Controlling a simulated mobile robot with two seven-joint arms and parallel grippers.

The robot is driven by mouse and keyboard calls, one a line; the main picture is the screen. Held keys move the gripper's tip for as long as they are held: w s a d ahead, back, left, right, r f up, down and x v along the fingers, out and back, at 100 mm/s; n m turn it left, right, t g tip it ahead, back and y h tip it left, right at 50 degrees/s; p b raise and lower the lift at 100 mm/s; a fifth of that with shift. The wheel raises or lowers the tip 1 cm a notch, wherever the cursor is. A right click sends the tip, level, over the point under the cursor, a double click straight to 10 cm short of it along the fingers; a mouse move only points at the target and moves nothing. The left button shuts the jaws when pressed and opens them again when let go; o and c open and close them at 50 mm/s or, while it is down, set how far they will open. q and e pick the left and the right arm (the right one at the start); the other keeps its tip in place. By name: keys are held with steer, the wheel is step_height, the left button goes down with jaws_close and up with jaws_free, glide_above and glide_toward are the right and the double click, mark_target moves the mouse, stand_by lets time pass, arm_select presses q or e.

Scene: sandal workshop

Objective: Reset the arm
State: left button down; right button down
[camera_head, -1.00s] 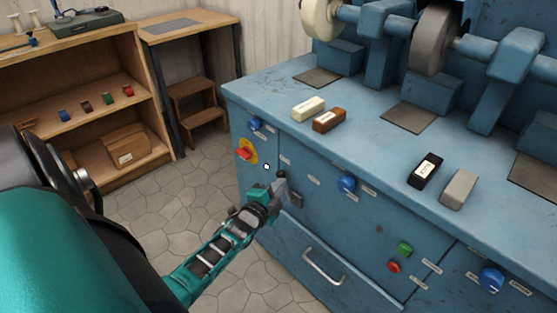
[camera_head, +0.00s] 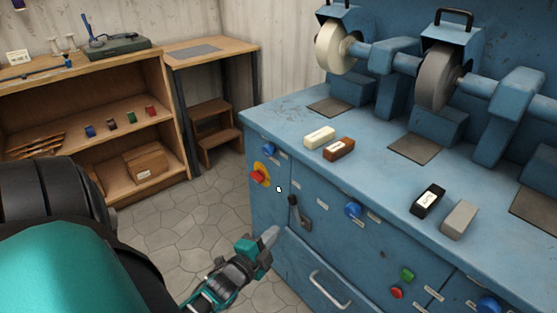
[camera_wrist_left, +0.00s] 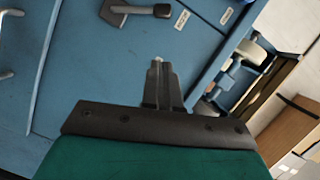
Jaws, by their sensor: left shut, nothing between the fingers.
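My left gripper (camera_head: 270,237) is shut and empty in the head view, in front of the blue machine cabinet (camera_head: 290,262). It is apart from the dark lever handle (camera_head: 299,213) on the cabinet front, a little below and left of it. In the left wrist view the shut fingers (camera_wrist_left: 158,66) point toward the blue cabinet front, and the lever (camera_wrist_left: 135,10) shows at the top. My teal left arm fills the lower left of the head view. My right gripper is not in view.
The cabinet front carries a red stop knob (camera_head: 260,174), blue knobs (camera_head: 353,211) and a drawer handle (camera_head: 330,289). Grinding wheels (camera_head: 333,47) and several bars stand on top. A wooden shelf (camera_head: 90,92) is at the left. The stone floor (camera_head: 200,215) between is clear.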

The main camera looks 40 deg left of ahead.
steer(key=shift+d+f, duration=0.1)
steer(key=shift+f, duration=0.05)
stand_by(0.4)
